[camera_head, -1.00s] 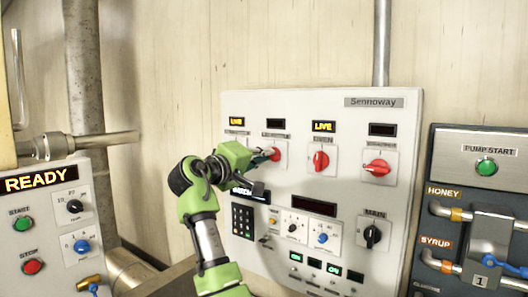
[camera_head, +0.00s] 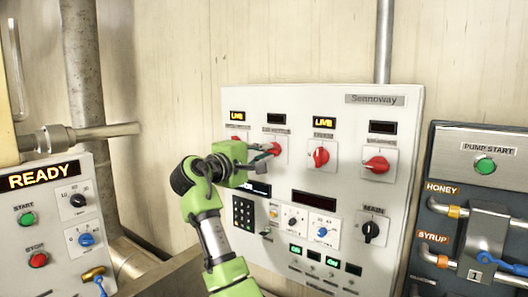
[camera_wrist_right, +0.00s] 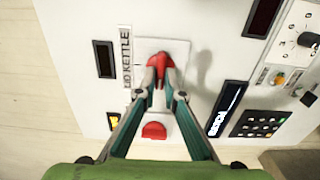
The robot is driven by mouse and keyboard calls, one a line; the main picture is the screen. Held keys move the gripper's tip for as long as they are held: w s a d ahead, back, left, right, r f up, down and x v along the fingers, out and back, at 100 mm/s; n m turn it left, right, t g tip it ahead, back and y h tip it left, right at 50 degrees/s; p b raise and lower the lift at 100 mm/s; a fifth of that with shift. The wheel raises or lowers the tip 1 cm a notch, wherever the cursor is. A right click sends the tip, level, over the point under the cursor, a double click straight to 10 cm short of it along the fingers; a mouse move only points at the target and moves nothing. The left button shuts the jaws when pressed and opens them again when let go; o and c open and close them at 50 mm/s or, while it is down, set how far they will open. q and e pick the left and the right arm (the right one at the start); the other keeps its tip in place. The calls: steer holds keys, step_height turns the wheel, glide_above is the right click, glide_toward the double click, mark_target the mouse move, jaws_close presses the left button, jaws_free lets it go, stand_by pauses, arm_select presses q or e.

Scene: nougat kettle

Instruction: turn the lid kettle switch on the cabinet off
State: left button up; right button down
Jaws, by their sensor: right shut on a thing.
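The white cabinet (camera_head: 345,100) carries a row of red rotary switches. The lid kettle switch (camera_wrist_right: 160,62), a red knob on a pale square plate, is the second from the left, with its label beside it in the right wrist view. The small display for it (camera_head: 276,118) is dark. My right gripper (camera_wrist_right: 160,80) is shut on this red knob, with a fingertip on each side. In the head view, my right gripper (camera_head: 266,155) partly covers the knob (camera_head: 275,147). My left gripper is not in view.
A neighbouring red switch (camera_wrist_right: 154,131) lies close by, under a LIVE display (camera_head: 237,116). Two more red switches (camera_head: 321,156) (camera_head: 377,164) stand to the right. A keypad (camera_head: 243,212) and black main knob (camera_head: 371,230) sit below. A READY panel (camera_head: 43,177) stands left.

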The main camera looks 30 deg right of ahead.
steer(key=shift+r, duration=0.1)
steer(key=c, duration=2.1)
jaws_free()
steer(key=shift+d, duration=0.1)
steer(key=shift+c, duration=0.2)
steer(key=shift+d, duration=0.1)
steer(key=shift+a, duration=0.2)
steer(key=v, duration=1.1)
steer(key=shift+s+a, duration=0.15)
steer(key=shift+a, duration=0.15)
